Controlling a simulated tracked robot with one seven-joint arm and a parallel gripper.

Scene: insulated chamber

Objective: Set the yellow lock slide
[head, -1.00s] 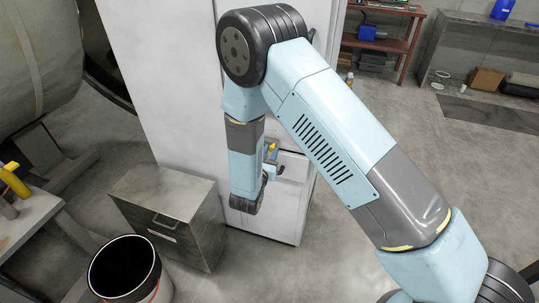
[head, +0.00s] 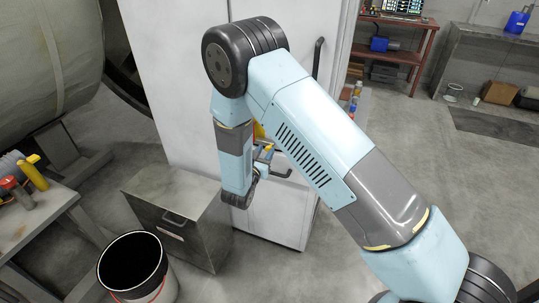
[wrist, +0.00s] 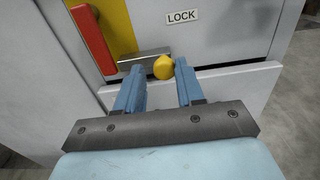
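The yellow lock slide shows in the wrist view as a round yellow knob (wrist: 163,67) at the right end of a short metal bar, below a "LOCK" label (wrist: 181,16) on the white cabinet front. My gripper (wrist: 161,68) is open. Its two blue fingertips are on either side of the knob, with visible gaps; I cannot tell how deep the knob sits between them. In the head view my gripper (head: 264,153) is at the cabinet front, partly hidden by my arm, and the knob cannot be made out with certainty.
A red handle (wrist: 92,38) on a yellow panel is left of the knob. The white cabinet (head: 180,75) has a dark vertical handle (head: 318,58). A metal box (head: 180,218) and a bin (head: 134,270) stand at lower left. Floor to the right is clear.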

